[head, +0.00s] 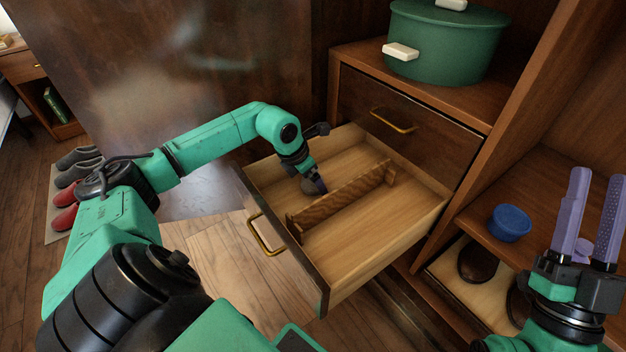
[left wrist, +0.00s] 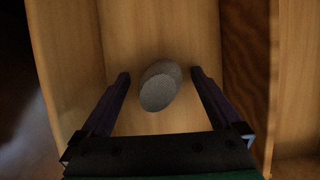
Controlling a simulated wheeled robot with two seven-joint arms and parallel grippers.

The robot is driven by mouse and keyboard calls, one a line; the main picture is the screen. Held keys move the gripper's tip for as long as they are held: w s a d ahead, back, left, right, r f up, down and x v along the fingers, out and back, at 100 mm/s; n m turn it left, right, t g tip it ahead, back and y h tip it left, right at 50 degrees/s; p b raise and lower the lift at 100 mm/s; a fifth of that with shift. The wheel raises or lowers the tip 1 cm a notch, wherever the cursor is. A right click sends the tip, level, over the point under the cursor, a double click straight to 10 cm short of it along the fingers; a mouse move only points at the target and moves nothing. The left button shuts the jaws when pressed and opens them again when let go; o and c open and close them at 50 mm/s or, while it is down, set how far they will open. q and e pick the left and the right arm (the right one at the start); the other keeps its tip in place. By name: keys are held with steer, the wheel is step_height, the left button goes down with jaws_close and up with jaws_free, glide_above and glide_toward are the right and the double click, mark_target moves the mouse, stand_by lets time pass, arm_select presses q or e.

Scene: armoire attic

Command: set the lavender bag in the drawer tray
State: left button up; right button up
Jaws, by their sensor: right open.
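The drawer tray (head: 385,222) is pulled open, a pale wooden box with a brown wooden divider (head: 345,200) across it. A small grey rounded bundle (head: 309,187), which looks like the lavender bag, is in the compartment left of the divider. My left gripper (head: 318,184) reaches down into that compartment at the bundle. In the left wrist view the bundle (left wrist: 160,86) lies between my two spread fingers, with a gap on each side. It appears to lie on the drawer floor. My right gripper (head: 597,178) is open at the far right, away from the drawer, pointing up.
A green pot (head: 445,45) stands on the cabinet above a closed drawer (head: 410,125). The compartment right of the divider is empty. Slippers (head: 68,192) lie at far left.

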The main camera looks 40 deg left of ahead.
arm_select(q)
steer(key=shift+r, duration=0.15)
steer(key=shift+s+r, duration=0.15)
steer(key=shift+r, duration=0.1)
steer(key=shift+p+v, duration=0.6)
steer(key=shift+v, duration=0.55)
steer(key=p+v, duration=0.1)
steer(key=v, duration=0.1)
steer(key=shift+s+a+r, duration=0.15)
steer(key=shift+r, duration=0.2)
arm_select(e)
step_height(320, 180, down, 20)
steer(key=a+m+g+h, duration=0.2)
steer(key=a+g+h, duration=0.1)
steer(key=g, duration=0.3)
arm_select(q)
steer(key=p+v, duration=0.2)
steer(key=v, duration=0.4)
steer(key=shift+p, duration=0.4)
arm_select(e)
steer(key=s+f+g, duration=0.3)
steer(key=s+f, duration=0.2)
steer(key=f, duration=0.3)
steer(key=s+f+g+h, duration=0.1)
steer(key=s+f+g, duration=0.3)
steer(key=f, duration=0.5)
steer(key=shift+s+a+f+m, duration=0.3)
steer(key=shift+s+a, duration=0.1)
steer(key=shift+s, duration=0.6)
